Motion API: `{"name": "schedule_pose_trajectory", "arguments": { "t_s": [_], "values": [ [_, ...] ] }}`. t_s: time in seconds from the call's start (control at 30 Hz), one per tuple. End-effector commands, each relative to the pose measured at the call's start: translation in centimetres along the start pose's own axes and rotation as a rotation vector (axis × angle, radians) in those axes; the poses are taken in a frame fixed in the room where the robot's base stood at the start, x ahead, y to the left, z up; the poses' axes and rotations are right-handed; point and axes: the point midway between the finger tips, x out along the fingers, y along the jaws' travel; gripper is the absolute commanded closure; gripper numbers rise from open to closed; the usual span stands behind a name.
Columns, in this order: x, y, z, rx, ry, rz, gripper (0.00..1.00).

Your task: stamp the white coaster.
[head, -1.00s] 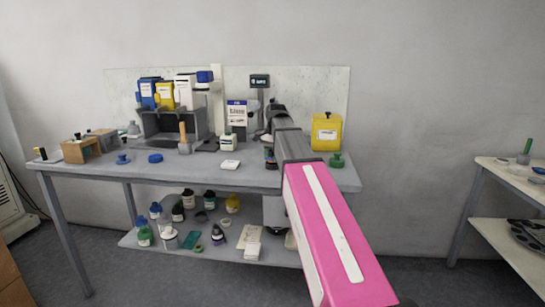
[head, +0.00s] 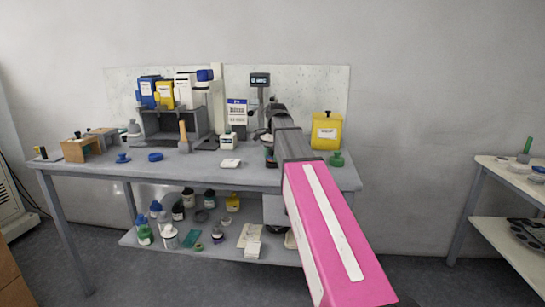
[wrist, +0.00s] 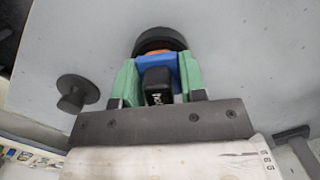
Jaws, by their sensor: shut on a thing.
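A small white square piece (head: 230,163), which looks like the white coaster, lies flat near the front edge of the grey bench (head: 215,178). It does not show in the wrist view. My gripper (wrist: 160,80) has green fingers shut on a held piece (wrist: 158,64) with blue and orange parts. A black round part shows at the far end of this piece. I cannot tell whether it touches the bench. In the head view my pink arm hides most of the gripper, to the right of the white piece.
A dark knobbed disc (wrist: 76,93) stands left of my gripper in the wrist view. A yellow container (head: 326,131) and a green knobbed piece (head: 337,159) stand at the bench's right end. A blue round piece (head: 155,157) lies left. Bottles crowd the lower shelf.

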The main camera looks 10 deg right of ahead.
Motion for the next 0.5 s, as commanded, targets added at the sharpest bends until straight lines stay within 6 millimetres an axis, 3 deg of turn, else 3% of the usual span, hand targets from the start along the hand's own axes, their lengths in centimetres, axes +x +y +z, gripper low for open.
{"name": "schedule_pose_trajectory", "arguments": {
  "t_s": [0.5],
  "values": [
    [-0.59, 0.02, 0.08, 0.0, 0.0, 0.001, 0.77]
  ]
}}
